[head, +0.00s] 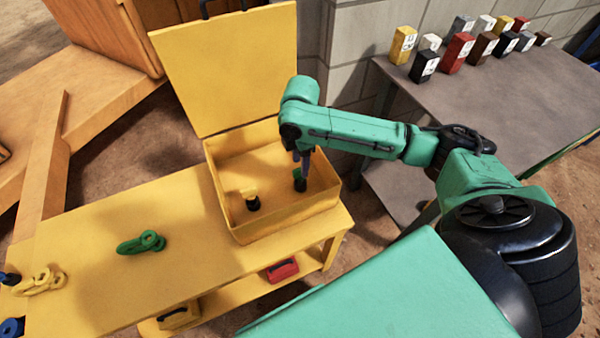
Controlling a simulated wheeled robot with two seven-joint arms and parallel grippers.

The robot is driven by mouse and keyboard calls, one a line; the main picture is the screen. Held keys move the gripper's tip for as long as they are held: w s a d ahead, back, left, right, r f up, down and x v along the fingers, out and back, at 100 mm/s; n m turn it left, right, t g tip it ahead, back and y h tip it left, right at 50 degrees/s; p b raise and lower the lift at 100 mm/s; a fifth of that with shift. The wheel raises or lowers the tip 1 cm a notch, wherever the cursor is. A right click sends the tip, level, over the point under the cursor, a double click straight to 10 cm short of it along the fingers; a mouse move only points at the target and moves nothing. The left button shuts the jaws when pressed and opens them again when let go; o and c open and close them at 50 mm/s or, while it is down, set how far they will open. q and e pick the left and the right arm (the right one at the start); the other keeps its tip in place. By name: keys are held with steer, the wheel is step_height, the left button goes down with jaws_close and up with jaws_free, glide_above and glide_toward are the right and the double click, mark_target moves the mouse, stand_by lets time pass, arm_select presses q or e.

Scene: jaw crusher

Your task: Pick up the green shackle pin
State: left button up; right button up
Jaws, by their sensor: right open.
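The green shackle pin (297,174) stands upright in the open yellow box (262,229), toward its right side, with a dark lower part. My right gripper (301,162) reaches into the box from above, pointing down just over the green pin. It is open, with nothing seen between its fingers. Whether the fingertips touch the pin, I cannot tell. A yellow pin (250,195) with a dark base stands to the left in the same box. A green shackle (141,243) lies on the yellow table (95,215). My left gripper is out of view.
The box's raised lid (230,65) stands behind it. A yellow shackle (40,283) and blue parts (11,327) lie at the table's left end. A red case (282,270) sits on the lower shelf. Several colored blocks (456,52) stand on a grey table (490,105).

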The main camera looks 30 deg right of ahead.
mark_target(300, 178)
step_height(300, 178, down, 6)
steer(key=shift+w+r, duration=0.1)
steer(key=shift+r, duration=0.1)
steer(key=shift+d+f, duration=0.1)
steer(key=shift+f, duration=0.15)
jaws_close()
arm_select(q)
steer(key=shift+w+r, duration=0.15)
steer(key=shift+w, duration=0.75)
